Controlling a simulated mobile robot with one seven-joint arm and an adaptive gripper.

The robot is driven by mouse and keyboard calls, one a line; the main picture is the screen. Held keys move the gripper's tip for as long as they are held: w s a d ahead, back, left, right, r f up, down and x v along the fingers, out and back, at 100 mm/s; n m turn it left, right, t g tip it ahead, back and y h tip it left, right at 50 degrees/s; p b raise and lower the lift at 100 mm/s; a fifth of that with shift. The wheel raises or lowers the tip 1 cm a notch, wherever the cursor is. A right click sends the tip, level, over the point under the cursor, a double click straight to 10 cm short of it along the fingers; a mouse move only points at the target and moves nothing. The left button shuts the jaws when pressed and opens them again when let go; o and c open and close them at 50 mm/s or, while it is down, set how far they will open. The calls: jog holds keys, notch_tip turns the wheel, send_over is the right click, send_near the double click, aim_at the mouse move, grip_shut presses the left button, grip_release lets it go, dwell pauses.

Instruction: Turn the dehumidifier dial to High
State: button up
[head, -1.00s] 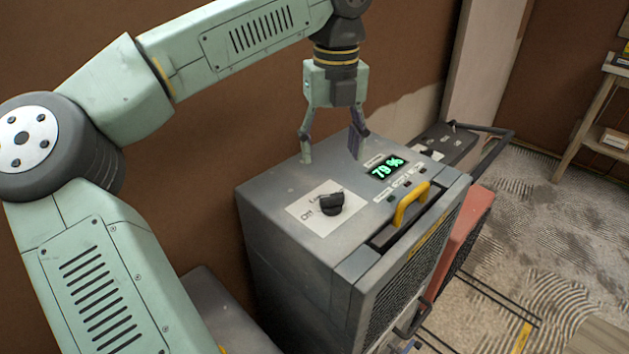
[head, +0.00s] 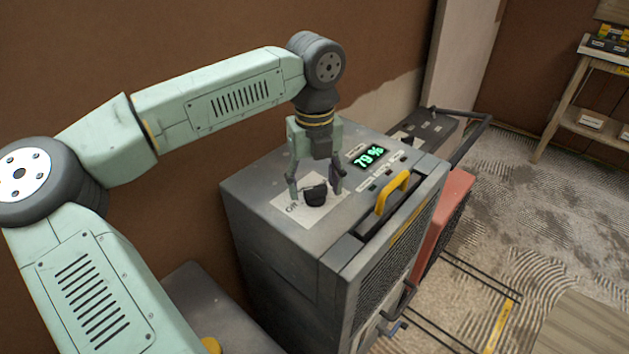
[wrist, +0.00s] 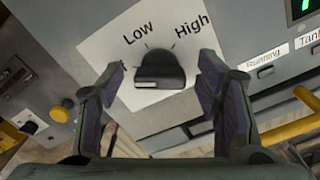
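The dehumidifier (head: 290,240) is a grey box with a black dial (head: 315,196) on a white label plate on its top. In the wrist view the dial (wrist: 160,72) sits below the printed words Low and High; I cannot tell surely which mark it points to. The head view shows part of an Off label at the plate's left. My gripper (head: 314,192) is over the plate, pointing down, open, with one finger on each side of the dial. The wrist view shows gaps between both fingers and the dial.
A yellow handle (head: 392,193) stands up on the front of the top. A lit display (head: 368,156) reads 79 %. A red machine (head: 449,200) and a grey unit with a bar handle (head: 432,130) stand behind to the right. A brown wall (head: 200,50) is close behind.

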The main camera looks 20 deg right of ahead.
jog(key=c, duration=1.1)
jog(key=shift+o, duration=0.2)
